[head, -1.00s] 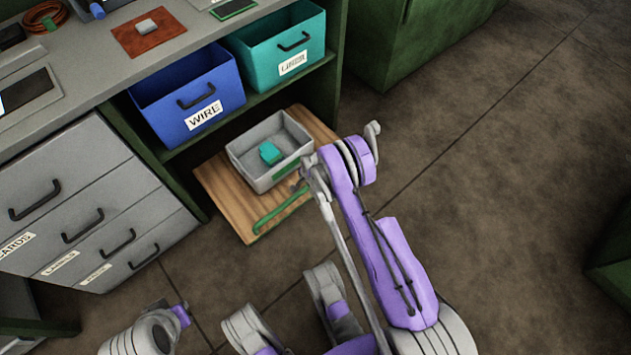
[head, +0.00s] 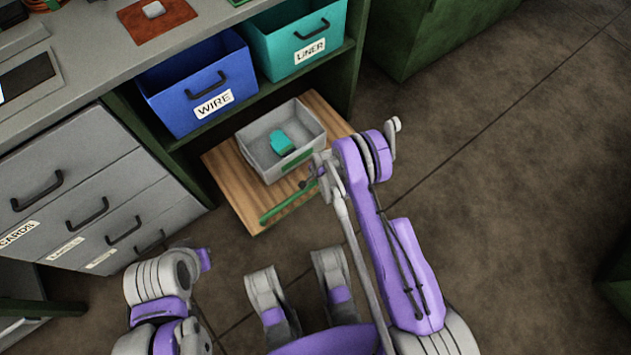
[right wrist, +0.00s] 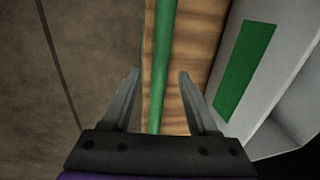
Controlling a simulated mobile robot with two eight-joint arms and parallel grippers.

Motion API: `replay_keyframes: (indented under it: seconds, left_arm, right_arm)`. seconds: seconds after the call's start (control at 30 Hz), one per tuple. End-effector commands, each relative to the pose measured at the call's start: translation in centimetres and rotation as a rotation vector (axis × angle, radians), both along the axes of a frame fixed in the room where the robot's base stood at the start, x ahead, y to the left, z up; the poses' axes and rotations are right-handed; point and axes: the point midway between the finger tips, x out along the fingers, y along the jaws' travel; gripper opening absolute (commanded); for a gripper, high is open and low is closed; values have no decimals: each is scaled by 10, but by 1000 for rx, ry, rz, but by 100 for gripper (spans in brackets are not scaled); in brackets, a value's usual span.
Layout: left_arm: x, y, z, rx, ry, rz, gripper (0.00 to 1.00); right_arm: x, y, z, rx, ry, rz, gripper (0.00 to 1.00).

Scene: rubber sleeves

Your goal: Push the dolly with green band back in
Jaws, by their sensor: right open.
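The dolly is a wooden board (head: 234,188) under the bench's open bay, sticking out over the floor. A green bar (head: 285,204) runs along its front edge; it also shows in the right wrist view (right wrist: 161,65). A grey bin (head: 258,133) with a green label stands on the board, holding a teal item (head: 282,143). My right gripper (head: 316,178) is at the right part of the green bar. In the right wrist view the gripper (right wrist: 160,78) is open, its fingers on either side of the bar. Contact cannot be told. My left gripper is not visible.
A blue WIRE bin (head: 190,85) and a teal LINER bin (head: 295,40) sit on the shelf above the dolly. Grey drawers (head: 75,185) are to the left. A green cabinet (head: 420,35) stands behind at right. The brown floor (head: 500,180) on the right is clear.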

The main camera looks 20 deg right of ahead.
Motion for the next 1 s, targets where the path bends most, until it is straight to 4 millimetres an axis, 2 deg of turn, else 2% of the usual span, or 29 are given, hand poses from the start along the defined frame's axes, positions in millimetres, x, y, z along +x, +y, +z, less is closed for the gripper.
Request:
replay_keyframes:
  seconds: [0.03,0.2,0.53,0.87,1.0]
  left_arm:
    - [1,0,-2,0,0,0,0]
    - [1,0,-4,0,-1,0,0]
    - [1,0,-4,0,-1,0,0]
    - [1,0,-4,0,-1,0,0]
    - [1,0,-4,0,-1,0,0]
  right_arm:
    - [2,1,-9,0,0,0,59]
    - [4,1,-22,0,0,0,59]
    - [5,2,-25,0,0,-1,59]
    - [5,1,-25,0,0,-1,0]
    - [5,1,-25,0,0,-1,0]
